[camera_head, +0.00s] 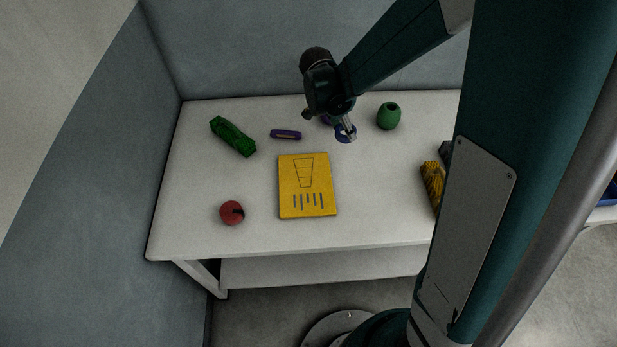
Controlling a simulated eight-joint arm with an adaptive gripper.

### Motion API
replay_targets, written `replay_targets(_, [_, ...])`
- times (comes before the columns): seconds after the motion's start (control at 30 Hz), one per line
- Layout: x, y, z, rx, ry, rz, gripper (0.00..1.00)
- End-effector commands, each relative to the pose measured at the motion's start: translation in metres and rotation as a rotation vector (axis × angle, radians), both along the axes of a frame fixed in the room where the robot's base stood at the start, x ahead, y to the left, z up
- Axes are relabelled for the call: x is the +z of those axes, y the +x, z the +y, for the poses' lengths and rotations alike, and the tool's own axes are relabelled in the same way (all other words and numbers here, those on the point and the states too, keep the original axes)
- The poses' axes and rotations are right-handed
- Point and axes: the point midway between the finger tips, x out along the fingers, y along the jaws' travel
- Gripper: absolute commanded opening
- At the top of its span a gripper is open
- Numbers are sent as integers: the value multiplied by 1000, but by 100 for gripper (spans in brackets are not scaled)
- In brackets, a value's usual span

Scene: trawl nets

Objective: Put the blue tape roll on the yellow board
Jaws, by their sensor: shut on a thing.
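The blue tape roll (341,138) is at my gripper's fingertips, toward the back of the white table. My gripper (346,130) points down and is shut on the tape roll, partly covering it. I cannot tell whether the roll touches the table. The yellow board (306,205) lies flat near the table's middle, in front of and to the left of the gripper. It has a dark trapezoid outline and several short strokes drawn on it. Its top is bare.
A purple object (286,134) lies behind the board; another purple thing (326,119) is partly hidden behind my gripper. A green vase-like object (388,116) stands to the right. A green block (233,137), red ball (232,213) and yellow ridged object (433,184) lie around.

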Motion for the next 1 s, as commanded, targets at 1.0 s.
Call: replay_targets(1.0, [15, -119, 142, 139, 0, -1, 25])
